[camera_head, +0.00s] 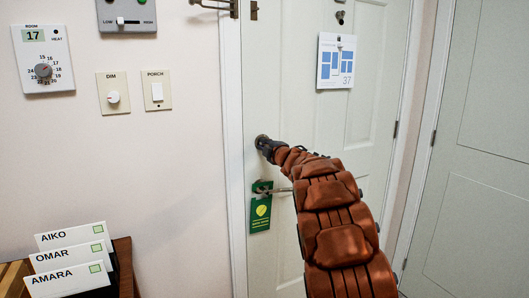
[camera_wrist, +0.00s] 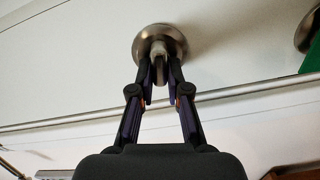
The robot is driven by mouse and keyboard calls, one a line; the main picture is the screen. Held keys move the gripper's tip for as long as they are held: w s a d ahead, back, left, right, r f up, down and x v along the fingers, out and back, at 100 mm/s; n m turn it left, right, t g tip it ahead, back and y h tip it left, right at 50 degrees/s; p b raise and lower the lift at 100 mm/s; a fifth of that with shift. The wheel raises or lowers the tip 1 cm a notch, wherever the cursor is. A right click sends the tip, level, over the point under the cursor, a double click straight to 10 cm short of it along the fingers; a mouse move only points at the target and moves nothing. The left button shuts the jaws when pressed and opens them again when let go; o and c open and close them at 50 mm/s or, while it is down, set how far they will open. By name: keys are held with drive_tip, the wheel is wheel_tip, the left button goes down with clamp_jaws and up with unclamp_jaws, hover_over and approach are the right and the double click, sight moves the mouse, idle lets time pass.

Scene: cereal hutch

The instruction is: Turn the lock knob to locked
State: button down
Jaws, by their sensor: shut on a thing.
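The lock knob (camera_head: 259,139) is a dark round fitting near the left edge of the white door (camera_head: 290,85), above the door handle. In the wrist view it is a round brushed-metal plate (camera_wrist: 143,40) with a small thumb-turn (camera_wrist: 170,36) at its middle. My gripper (camera_wrist: 160,70) is shut on the thumb-turn, one finger on each side of it. In the head view my gripper (camera_head: 268,148) reaches the knob and hides part of it. The fingertips cover much of the thumb-turn, and I cannot tell its exact angle.
Below hangs a green tag (camera_head: 260,212) on the door handle (camera_head: 278,190). A calendar sheet (camera_head: 337,61) hangs on the door. A thermostat (camera_head: 43,58), dim knob (camera_head: 113,95) and porch switch (camera_head: 157,91) are on the left wall. Name cards (camera_head: 72,258) stand lower left.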

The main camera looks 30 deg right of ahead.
drive_tip(key=shift+f+n+b, duration=0.15)
drive_tip(key=shift+n+b, duration=0.55)
drive_tip(key=shift+n, duration=0.4)
drive_tip(key=c, duration=1.1)
unclamp_jaws()
drive_tip(key=shift+c, duration=0.2)
drive_tip(key=s+a, duration=0.1)
drive_tip(key=s, duration=1.1)
